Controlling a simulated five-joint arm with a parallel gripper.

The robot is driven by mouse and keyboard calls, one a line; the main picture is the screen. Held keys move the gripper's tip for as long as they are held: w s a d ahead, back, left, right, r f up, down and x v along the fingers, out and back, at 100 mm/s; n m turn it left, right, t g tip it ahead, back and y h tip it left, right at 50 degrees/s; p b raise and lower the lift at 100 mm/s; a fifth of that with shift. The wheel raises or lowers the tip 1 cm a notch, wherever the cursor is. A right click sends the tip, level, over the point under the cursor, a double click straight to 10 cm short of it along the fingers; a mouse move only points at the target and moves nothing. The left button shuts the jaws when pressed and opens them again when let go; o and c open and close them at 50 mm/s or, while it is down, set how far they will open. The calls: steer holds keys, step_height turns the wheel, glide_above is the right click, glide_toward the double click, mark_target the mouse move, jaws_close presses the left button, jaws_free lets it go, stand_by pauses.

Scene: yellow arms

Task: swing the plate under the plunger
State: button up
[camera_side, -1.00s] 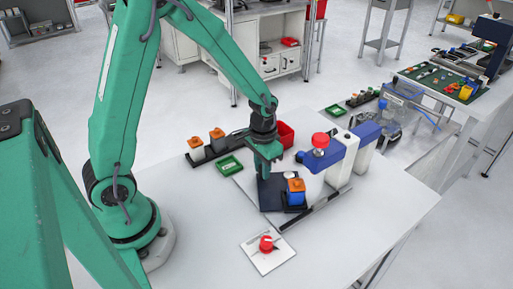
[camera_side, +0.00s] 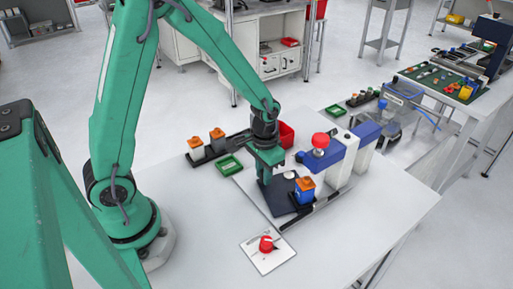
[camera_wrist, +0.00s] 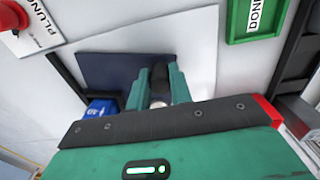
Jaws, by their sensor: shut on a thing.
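The dark plate (camera_side: 279,203) lies on a pale board on the table; it also shows in the wrist view (camera_wrist: 112,75). A blue block with an orange top (camera_side: 305,192) sits at its right side; part of the blue shows in the wrist view (camera_wrist: 100,108). The plunger is on a blue-and-white press with a red knob (camera_side: 320,141), behind and right of the block. The block stands in front of the press head, not clearly beneath it. My gripper (camera_side: 266,181) is down at the plate's left side, its fingers shut on a small dark piece (camera_wrist: 159,74), apparently the plate's handle.
A red button on a white card (camera_side: 265,243) lies in front. A green tray (camera_side: 230,166) and a black rack with two orange-topped blocks (camera_side: 206,146) stand behind left. A red bin (camera_side: 286,134) is behind my gripper. A black rail (camera_side: 316,211) edges the board.

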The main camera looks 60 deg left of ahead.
steer(key=shift+w+d, duration=0.1)
steer(key=shift+d, duration=0.1)
steer(key=shift+d+r, duration=0.1)
steer(key=shift+d, duration=0.8)
stand_by(0.3)
steer(key=shift+o, duration=0.9)
steer(key=shift+s+d, duration=0.2)
steer(key=shift+s, duration=0.05)
steer(key=o, duration=0.4)
